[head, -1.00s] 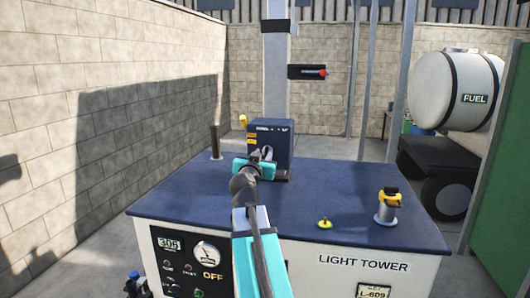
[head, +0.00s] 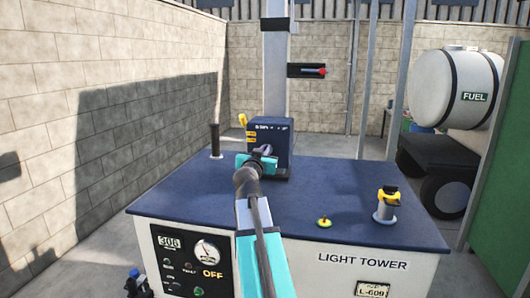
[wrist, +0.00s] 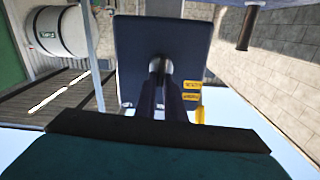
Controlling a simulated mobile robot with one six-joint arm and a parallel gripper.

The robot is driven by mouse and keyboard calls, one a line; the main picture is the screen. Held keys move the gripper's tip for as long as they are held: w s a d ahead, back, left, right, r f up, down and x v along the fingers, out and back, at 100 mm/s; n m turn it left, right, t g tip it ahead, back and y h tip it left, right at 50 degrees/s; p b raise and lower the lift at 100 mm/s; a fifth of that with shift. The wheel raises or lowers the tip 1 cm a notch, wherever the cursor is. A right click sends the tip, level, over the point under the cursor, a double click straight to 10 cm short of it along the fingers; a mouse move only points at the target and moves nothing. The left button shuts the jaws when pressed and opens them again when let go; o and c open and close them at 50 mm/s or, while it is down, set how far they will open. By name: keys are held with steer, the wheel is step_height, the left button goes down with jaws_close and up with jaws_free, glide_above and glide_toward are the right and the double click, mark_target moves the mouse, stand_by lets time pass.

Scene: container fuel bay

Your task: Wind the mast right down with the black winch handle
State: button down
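The dark blue winch box (head: 284,138) stands on the light tower's deck at the foot of the grey mast (head: 277,80); its face (wrist: 135,45) also fills the upper middle of the wrist view. My gripper (head: 267,154) is at the box's near face. In the wrist view its two dark fingers (wrist: 160,85) lie close together and reach to a round grey part (wrist: 161,68) on that face. I cannot make out the black winch handle apart from the fingers, so whether they grip it is unclear.
A dark upright pipe (head: 215,140) stands left of the box. A yellow-topped fitting (head: 387,204) and a small green-yellow knob (head: 324,221) are on the deck's right. A red-tipped bracket (head: 310,71) juts from the mast. The FUEL tank (head: 458,88) is behind right.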

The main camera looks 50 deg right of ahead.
steer(key=shift+w+n, duration=0.1)
steer(key=shift+n, duration=0.4)
steer(key=n+p, duration=0.1)
steer(key=n, duration=0.5)
steer(key=f+n, duration=0.1)
steer(key=n, duration=0.5)
steer(key=w+a+n+p, duration=0.1)
steer(key=n, duration=0.5)
steer(key=shift+f+p, duration=0.2)
steer(key=shift+p, duration=0.15)
steer(key=c, duration=1.8)
jaws_free()
steer(key=shift+c, duration=0.2)
